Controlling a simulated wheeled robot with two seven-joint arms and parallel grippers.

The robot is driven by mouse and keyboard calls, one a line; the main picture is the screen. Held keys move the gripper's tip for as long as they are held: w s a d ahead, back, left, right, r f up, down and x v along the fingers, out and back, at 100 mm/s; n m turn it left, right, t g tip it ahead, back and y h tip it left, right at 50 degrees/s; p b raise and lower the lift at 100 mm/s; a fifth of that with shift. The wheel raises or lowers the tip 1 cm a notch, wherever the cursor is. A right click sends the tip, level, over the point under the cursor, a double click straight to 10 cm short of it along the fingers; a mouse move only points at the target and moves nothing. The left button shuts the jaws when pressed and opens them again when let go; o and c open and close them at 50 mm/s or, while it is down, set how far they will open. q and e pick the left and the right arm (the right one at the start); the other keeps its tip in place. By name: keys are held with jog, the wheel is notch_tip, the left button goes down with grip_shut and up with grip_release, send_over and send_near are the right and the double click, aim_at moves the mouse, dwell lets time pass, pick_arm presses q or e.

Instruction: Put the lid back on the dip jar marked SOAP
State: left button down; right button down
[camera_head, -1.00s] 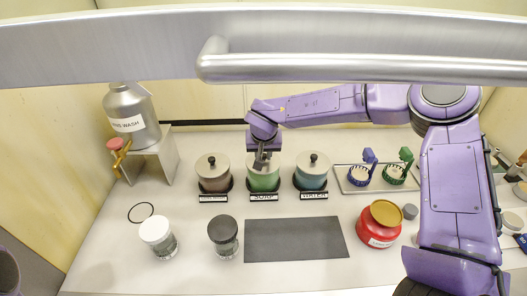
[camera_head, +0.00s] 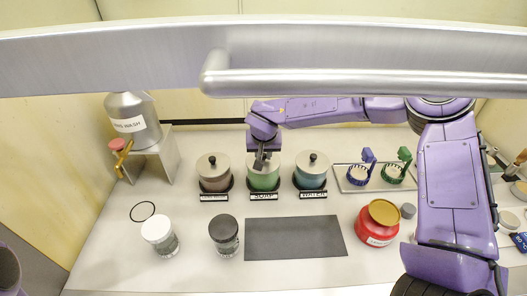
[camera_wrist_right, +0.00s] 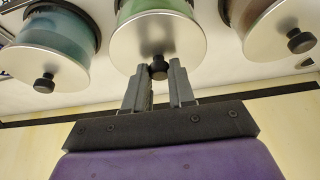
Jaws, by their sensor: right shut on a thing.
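The SOAP jar (camera_head: 263,181), with green contents, stands in the middle of a row of three dip jars. Its silvery lid (camera_wrist_right: 155,42) with a black knob (camera_wrist_right: 158,69) is at the jar's mouth and looks level. Whether it is fully seated I cannot tell. My right gripper (camera_wrist_right: 160,73) is shut on the lid's knob; it also shows from above in the head view (camera_head: 262,160), where it hides part of the lid. My left gripper is not in view.
A brown-tinted jar (camera_head: 214,182) and the blue WATER jar (camera_head: 311,180) stand close on either side, both lidded. A tray (camera_head: 345,185) with two brushes is at right. A black mat (camera_head: 295,240), two capped jars and a red container (camera_head: 376,228) lie in front. A bar crosses the top.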

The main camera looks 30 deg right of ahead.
dwell(0.3)
jog(key=shift+c, duration=2)
grip_release()
notch_tip(320, 180, up, 3)
jog(key=p, duration=0.3)
jog(key=shift+f+p, duration=0.1)
jog(key=shift+p, duration=0.2)
jog(key=shift+r+p, duration=0.85)
jog(key=shift+r, duration=1.25)
grip_shut()
